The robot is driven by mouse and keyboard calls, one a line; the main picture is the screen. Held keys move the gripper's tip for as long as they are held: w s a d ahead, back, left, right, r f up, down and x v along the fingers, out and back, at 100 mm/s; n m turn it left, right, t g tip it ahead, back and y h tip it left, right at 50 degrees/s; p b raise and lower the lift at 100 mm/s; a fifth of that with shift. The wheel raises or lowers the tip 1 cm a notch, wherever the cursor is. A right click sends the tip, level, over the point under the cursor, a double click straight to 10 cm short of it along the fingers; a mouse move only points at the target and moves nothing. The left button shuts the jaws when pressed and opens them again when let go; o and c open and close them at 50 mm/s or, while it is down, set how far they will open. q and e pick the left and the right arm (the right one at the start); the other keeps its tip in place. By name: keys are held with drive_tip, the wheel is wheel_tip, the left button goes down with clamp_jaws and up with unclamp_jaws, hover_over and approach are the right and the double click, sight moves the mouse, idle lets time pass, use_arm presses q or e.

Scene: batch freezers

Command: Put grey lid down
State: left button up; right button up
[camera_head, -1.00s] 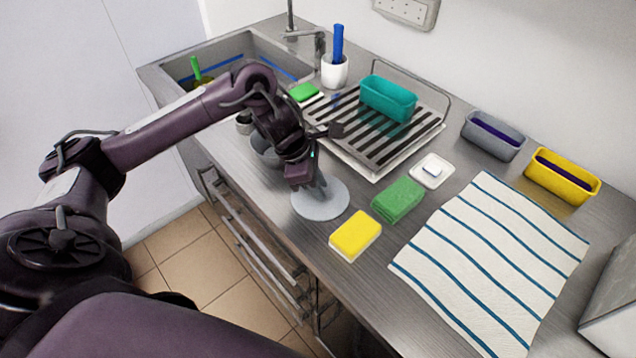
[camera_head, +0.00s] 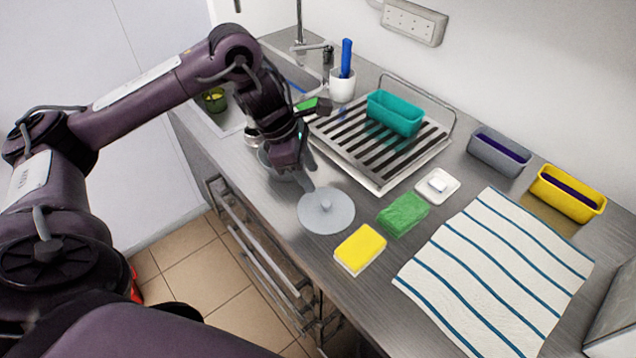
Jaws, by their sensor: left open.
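The round grey lid (camera_head: 326,212) lies flat on the steel counter (camera_head: 365,285), with its small knob facing up. My left gripper (camera_head: 308,172) is open and empty, just above and behind the lid, apart from its knob. A grey bowl (camera_head: 268,158) stands behind the gripper and is partly hidden by it. My right gripper is not in view.
A yellow sponge (camera_head: 360,249) and a green sponge (camera_head: 403,214) lie right of the lid. A striped towel (camera_head: 495,270) covers the right of the counter. A drying rack (camera_head: 375,177) holds a teal container (camera_head: 394,112). The counter's front edge is close to the lid.

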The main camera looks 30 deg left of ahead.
use_arm(q)
drive_tip(key=v, duration=0.3)
drive_tip(key=shift+p, duration=0.35)
drive_tip(key=shift+f, duration=0.1)
